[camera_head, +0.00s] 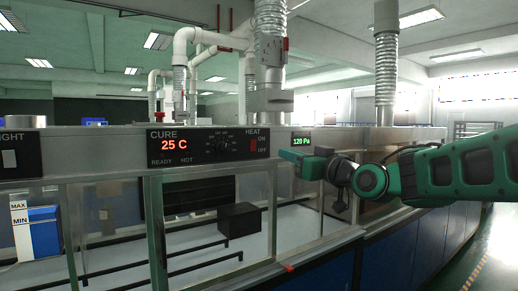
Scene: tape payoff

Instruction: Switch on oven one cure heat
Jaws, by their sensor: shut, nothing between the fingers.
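The cure panel (210,146) is a black strip along the top of the glass-fronted oven. Its display (174,145) reads 25 C in red. READY and HOT labels below it show no clear glow. A round dial (222,145) sits in the middle. The red HEAT switch (253,146) is at the panel's right end, with ON above OFF beside it; its position is too small to tell. My gripper (289,156) is shut and empty, just right of the HEAT switch and a little lower, apart from it in the picture. My arm reaches in from the right.
A small green display (301,141) reads 120 Pa right of the panel. A LIGHT panel (18,152) is at the far left. A black box (239,219) shows behind the glass. Metal ducts (270,50) rise above. Floor (488,262) is clear at lower right.

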